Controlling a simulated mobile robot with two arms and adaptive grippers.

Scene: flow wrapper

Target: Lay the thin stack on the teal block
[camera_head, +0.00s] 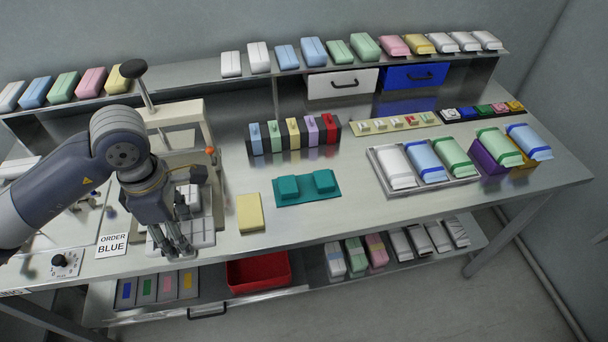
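A teal tray (295,200) lies in the middle of the table with two raised teal blocks, a left one (288,187) and a right one (324,181). White stacks lie at the wrapper: one (198,236) on the front part beside my gripper, others (190,196) further back, partly hidden by my arm. I cannot tell which stack is the thin one. My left gripper (172,252) points down at the wrapper's front, left of the teal tray and apart from it. Its fingers overlap in view, so its opening and any grip are unclear. My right gripper is out of view.
A yellow block (250,212) lies between the wrapper and the teal tray. A rack of coloured packs (293,137) stands behind. A metal tray of packs (421,187) lies to the right. An "ORDER BLUE" card (112,244) is at the left. A red bin (258,271) sits below.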

